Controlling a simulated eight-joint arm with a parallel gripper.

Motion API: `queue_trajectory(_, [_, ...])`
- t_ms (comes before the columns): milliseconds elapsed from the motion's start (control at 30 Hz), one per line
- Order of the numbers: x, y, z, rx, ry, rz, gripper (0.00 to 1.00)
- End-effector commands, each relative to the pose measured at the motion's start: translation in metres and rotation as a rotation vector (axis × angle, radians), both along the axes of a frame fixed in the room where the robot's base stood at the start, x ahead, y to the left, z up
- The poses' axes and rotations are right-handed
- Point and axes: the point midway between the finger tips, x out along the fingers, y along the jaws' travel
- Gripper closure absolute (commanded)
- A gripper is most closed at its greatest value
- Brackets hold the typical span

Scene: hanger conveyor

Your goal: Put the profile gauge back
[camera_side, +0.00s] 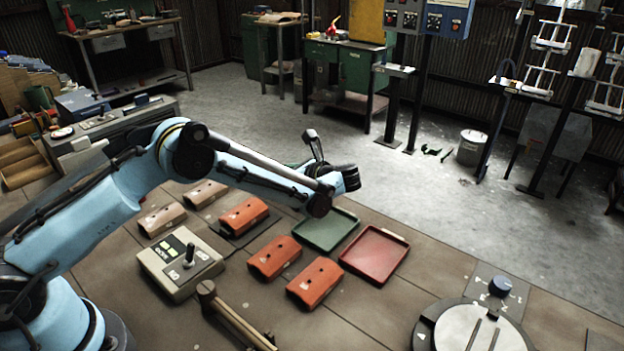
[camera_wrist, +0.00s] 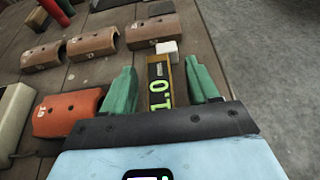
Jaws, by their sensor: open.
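The profile gauge (camera_wrist: 160,88), a dark bar with a yellow edge and a green "1.0" on it, shows in the wrist view between the two green fingers of my gripper (camera_wrist: 161,64). The fingers are open, one on each side of it, with gaps visible. A small white block (camera_wrist: 167,47) is at the gauge's far end. In the side view my gripper is mostly hidden behind my arm, above the bench near the green tray (camera_side: 325,230), and I cannot make out the gauge there.
An orange profile (camera_wrist: 68,113) lies left of my gripper, with tan profiles (camera_wrist: 93,41) beyond. The side view shows a red tray (camera_side: 374,255), more orange profiles (camera_side: 316,283), a joystick box (camera_side: 165,270) and a round turntable (camera_side: 455,328). Bench between red tray and turntable is clear.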

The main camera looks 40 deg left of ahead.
Motion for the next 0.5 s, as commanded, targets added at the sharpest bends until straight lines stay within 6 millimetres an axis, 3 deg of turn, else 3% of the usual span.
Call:
queue_trajectory(167, [0.0, -0.013, 0.005, 0.0, 0.0, -0.002, 0.4])
queue_trajectory(500, [0.0, -0.076, 0.031, 0.0, 0.0, -0.003, 0.4])
